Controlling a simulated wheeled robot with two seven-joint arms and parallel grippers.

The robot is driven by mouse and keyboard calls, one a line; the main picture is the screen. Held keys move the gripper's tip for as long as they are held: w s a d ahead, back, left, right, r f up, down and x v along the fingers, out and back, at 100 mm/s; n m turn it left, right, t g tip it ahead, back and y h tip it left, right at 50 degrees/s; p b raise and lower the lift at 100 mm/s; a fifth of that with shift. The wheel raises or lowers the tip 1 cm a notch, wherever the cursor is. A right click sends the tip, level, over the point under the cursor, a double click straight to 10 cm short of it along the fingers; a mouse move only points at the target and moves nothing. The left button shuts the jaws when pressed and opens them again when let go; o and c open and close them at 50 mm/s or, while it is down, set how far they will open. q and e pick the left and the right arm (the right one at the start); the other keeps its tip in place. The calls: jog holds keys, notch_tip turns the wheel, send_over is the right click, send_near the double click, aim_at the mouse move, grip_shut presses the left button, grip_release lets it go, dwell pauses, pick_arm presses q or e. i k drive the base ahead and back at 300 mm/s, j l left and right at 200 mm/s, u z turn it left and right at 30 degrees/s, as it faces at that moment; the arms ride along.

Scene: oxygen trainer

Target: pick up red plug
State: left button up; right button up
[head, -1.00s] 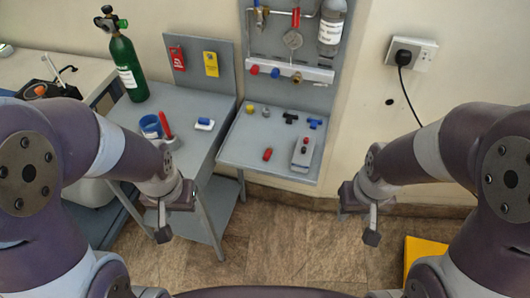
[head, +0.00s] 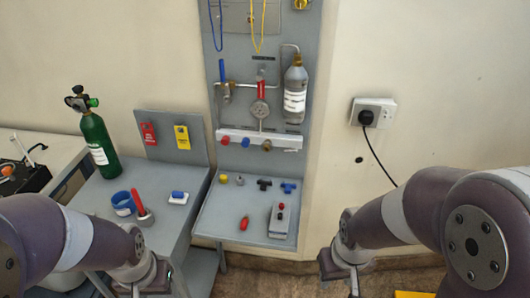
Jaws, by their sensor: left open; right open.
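A small red piece (head: 244,222), which looks like the red plug, lies on the grey shelf of the wall panel, left of a grey block with a red knob. A second red round piece (head: 225,141) sits on the white rail above, beside a blue one; I cannot tell which of the two reds is the plug. My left gripper (head: 150,287) is low in the picture, left of the shelf, empty and open. My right gripper (head: 347,285) is low, right of the shelf, empty and open. Both grippers are apart from the red pieces, and their fingertips are partly cut off by the bottom edge.
The shelf (head: 215,217) also holds a yellow piece, black and blue T-shaped pieces and the grey block (head: 279,221). A side table at left bears a green cylinder (head: 98,143), a blue ring (head: 123,203) and a red-handled tool. A socket with a cable (head: 373,112) is right.

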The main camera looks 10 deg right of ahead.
aim_at(243, 227)
jog(key=i+l+u, duration=0.1)
jog(key=i, duration=0.75)
